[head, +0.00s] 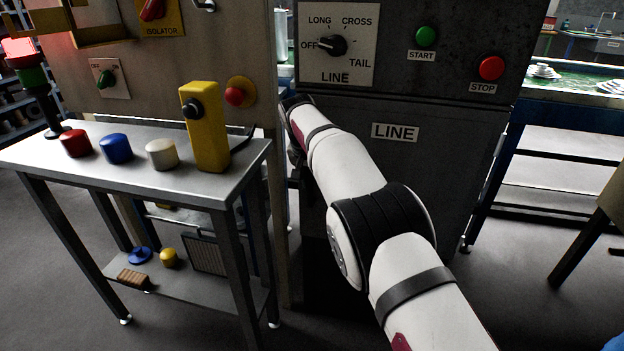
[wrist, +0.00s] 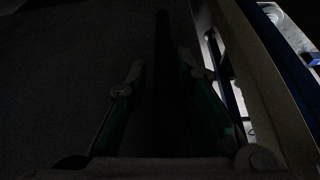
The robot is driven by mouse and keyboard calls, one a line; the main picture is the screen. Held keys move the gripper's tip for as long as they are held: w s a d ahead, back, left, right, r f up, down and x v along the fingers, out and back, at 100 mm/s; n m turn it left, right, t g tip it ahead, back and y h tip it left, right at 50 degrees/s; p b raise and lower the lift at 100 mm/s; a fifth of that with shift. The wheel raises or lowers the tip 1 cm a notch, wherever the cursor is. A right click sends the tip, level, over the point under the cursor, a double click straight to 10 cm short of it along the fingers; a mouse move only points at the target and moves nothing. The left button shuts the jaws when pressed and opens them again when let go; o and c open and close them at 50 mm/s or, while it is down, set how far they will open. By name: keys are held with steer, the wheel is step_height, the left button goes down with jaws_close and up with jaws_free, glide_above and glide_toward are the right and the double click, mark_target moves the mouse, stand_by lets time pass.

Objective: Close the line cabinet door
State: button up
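The dark grey line cabinet (head: 455,165) stands at the centre right of the head view, with a LINE label (head: 395,132) on its lower front. I cannot clearly tell the door from the body, or how far it stands open. My arm reaches to the cabinet's left side, by the gap beside the tan cabinet. My gripper is mostly hidden behind the arm there. In the wrist view my gripper (wrist: 162,68) has its two fingers apart. A dark upright strip (wrist: 162,35) shows between and beyond them; contact is too dark to tell.
A metal side table (head: 75,155) with coloured knobs and a yellow control box (head: 205,125) stands at left, before the tan cabinet (head: 160,65). A rotary switch (head: 333,45), green start button (head: 425,37) and red stop button (head: 491,68) sit on the upper panel.

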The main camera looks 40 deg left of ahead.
steer(key=shift+s+a, duration=0.15)
steer(key=shift+a, duration=0.05)
stand_by(0.3)
steer(key=shift+s+r, duration=0.1)
steer(key=shift+r, duration=0.1)
steer(key=v, duration=1.1)
steer(key=shift+r, duration=0.2)
steer(key=shift+d, duration=0.1)
